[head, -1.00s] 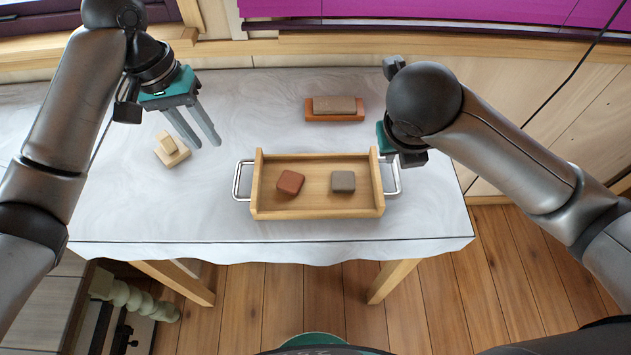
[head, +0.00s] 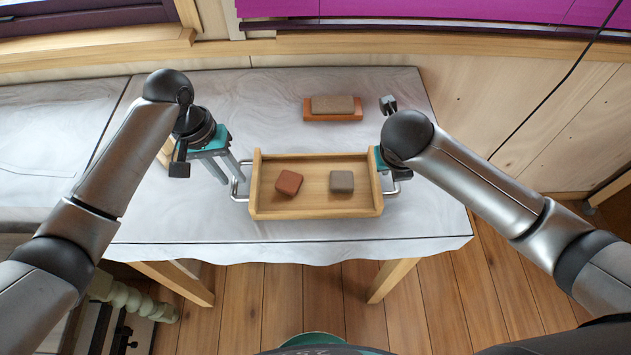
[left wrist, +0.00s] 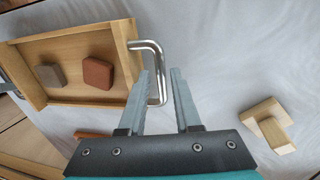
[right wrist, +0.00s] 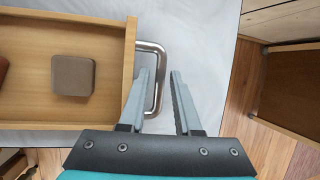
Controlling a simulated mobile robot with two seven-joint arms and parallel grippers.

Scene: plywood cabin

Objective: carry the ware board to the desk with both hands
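The ware board (head: 315,211) is a shallow wooden tray on the cloth-covered table, with a metal handle at each end. A reddish-brown block (head: 288,182) and a grey-brown block (head: 342,181) lie in it. My left gripper (left wrist: 160,85) is open at the left handle (left wrist: 160,70), whose bar shows between its fingers or just beneath them. My right gripper (right wrist: 160,85) is open at the right handle (right wrist: 158,75), in the same way. Whether the fingers touch the handles I cannot tell.
The table (head: 290,245) has a pale marbled cloth. A brown block on an orange base (head: 333,108) stands behind the ware board. A small wooden piece (left wrist: 268,125) lies beside my left gripper. Wooden floor is open in front and to the right.

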